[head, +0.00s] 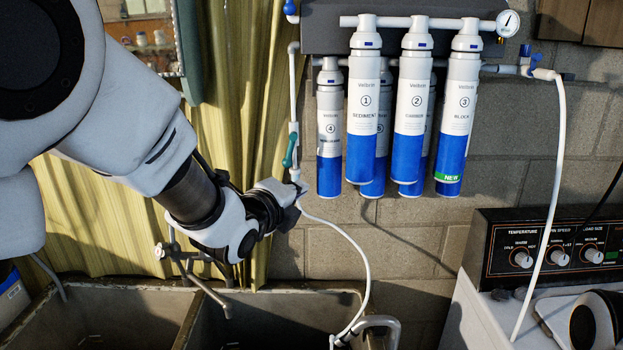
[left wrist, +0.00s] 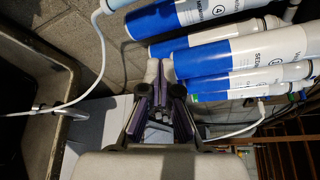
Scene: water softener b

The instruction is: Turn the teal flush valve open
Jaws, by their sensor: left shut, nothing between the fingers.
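The teal flush valve handle (head: 290,150) shows in the head view on a thin white pipe left of the filter cartridges. It is tilted, close to in line with the pipe. My left gripper (head: 288,193) is just below it, near the pipe's lower end; I cannot tell whether they touch. In the left wrist view the left gripper (left wrist: 160,85) is shut with nothing held, its tips pointing toward the cartridges. The teal handle is not clearly visible there. My right gripper is not in view.
White and blue filter cartridges (head: 408,120) hang right of the valve. A white hose (head: 352,240) runs down to the grey sink (head: 275,300). A yellow curtain (head: 110,215) hangs behind my left arm. A control panel (head: 545,250) stands at right. Bare block wall lies below the cartridges.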

